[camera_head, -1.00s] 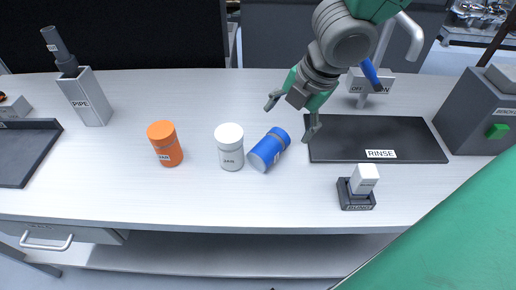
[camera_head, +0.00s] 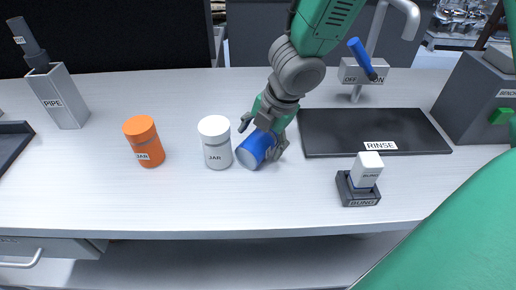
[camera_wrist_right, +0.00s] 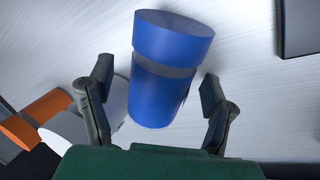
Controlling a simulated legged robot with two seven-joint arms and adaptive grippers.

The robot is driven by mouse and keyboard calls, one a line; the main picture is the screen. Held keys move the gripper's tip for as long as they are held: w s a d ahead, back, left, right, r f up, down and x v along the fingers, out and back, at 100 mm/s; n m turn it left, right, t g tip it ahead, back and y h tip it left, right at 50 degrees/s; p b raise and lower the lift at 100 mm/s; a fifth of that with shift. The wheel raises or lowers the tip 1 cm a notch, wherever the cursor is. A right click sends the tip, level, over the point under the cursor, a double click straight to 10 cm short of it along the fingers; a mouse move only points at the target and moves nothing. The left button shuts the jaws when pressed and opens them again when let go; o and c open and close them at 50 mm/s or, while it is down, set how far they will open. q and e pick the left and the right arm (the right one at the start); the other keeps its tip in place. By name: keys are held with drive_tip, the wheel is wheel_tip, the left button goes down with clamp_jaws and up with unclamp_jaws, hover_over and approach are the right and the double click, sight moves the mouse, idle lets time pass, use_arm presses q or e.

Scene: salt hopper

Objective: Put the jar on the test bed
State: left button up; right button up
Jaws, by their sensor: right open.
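A blue jar (camera_head: 252,152) lies on its side on the white bench, right of an upright white jar (camera_head: 215,143). An upright orange jar (camera_head: 145,142) stands further left; both carry JAR labels. My right gripper (camera_head: 264,137) is at the blue jar, open, with a finger on either side of it. In the right wrist view the blue jar (camera_wrist_right: 165,75) sits between the spread fingers (camera_wrist_right: 157,84), with gaps on both sides. Nothing in view is labelled as the test bed. My left gripper is not in view.
A black RINSE tray (camera_head: 345,133) lies right of my right gripper, below a tap with a blue lever (camera_head: 361,56). A BUNG block (camera_head: 358,186) stands at the front right. A PIPE holder (camera_head: 60,98) and a dark tray (camera_head: 12,146) are at left. The front middle is clear.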

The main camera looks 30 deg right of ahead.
drive_tip(key=shift+x, duration=0.9)
drive_tip(key=shift+s+d+r, duration=0.1)
drive_tip(key=shift+r, duration=0.05)
drive_tip(key=c, duration=1.6)
